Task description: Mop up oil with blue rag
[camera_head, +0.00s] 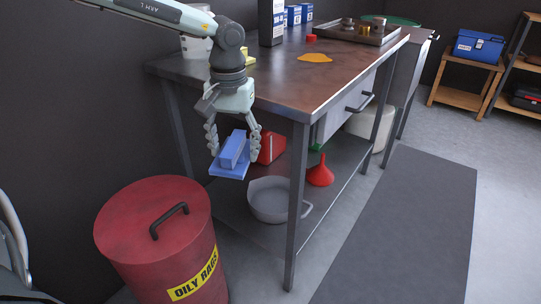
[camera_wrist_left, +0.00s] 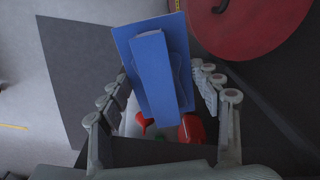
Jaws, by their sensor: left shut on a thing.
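My left gripper (camera_head: 234,152) points down beside the near left end of the workbench (camera_head: 280,93). The rag also fills the middle of the left wrist view (camera_wrist_left: 158,80), with a finger on each side. An orange-amber oil patch (camera_head: 315,58) lies on the bench top, to the right of the gripper and farther back. My right gripper is not in view.
A red lidded bin (camera_head: 155,225) labelled OILY RAGS stands below left of the gripper. On the bench are a red cap (camera_head: 311,38), a black bottle (camera_head: 271,22) and a metal tray (camera_head: 355,33). The lower shelf holds a grey pan (camera_head: 270,203) and red funnel (camera_head: 321,172).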

